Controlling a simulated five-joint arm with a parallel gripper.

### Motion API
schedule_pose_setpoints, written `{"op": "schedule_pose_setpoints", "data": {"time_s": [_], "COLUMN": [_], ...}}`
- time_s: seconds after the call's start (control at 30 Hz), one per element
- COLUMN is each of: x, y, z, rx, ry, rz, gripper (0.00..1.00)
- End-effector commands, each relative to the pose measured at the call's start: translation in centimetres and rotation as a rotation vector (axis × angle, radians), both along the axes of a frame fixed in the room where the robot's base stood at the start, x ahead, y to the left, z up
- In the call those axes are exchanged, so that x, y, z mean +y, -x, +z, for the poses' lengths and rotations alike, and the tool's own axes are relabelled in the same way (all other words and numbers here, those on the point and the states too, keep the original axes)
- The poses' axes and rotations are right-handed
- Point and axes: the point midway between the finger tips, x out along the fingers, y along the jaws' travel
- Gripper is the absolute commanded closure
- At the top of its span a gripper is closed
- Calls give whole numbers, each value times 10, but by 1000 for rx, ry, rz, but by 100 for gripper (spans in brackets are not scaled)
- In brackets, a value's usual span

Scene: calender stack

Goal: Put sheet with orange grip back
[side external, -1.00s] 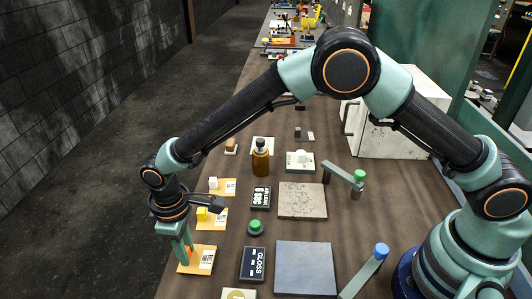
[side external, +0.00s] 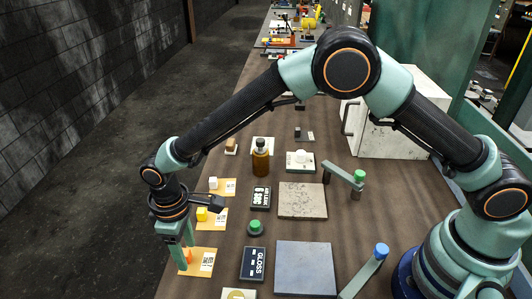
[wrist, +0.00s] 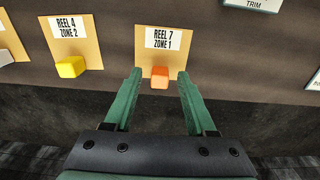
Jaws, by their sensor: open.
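The sheet with the orange grip (side external: 208,262) lies flat near the table's left edge. In the wrist view, this tan sheet (wrist: 145,42) bears a label reading REEL 7 ZONE 1. Its orange grip (wrist: 159,78) stands at its near end and shows as a small orange patch in the side view (side external: 188,256). My gripper (side external: 177,268) is open and empty, at the table's left edge beside the grip. In the wrist view, its fingertips (wrist: 160,72) appear on either side of the orange grip with gaps. Whether they are level with it, I cannot tell.
A sheet with a yellow grip (side external: 202,214) and one with a white grip (side external: 213,183) lie farther back. A GLOSS plate (side external: 253,263), grey slab (side external: 305,267), green button (side external: 255,225) and brown bottle (side external: 261,160) stand to the right. Open floor lies left.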

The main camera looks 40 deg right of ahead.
Motion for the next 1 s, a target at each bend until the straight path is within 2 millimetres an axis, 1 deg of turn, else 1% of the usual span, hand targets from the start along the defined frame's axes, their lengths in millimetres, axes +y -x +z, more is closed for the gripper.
{"op": "schedule_pose_setpoints", "data": {"time_s": [0.3, 0.4, 0.53, 0.67, 0.73, 0.77, 0.87, 0.97, 1.0], "x": [0, 1, 0, 0, -4, -7, -28, -61, -77], "y": [-1, -1, 0, 0, -1, -2, -8, -12, -12], "z": [64, 82, 100, 110, 116, 120, 138, 165, 176], "rx": [-4, -3, -1, -1, -5, -8, -30, -69, -85], "ry": [-4, -3, -1, -1, -4, -7, -23, -50, -61], "rz": [0, 0, 0, -1, -9, -16, -60, -131, -163], "gripper": [44, 44, 44, 44, 44, 44, 44, 44, 44]}}
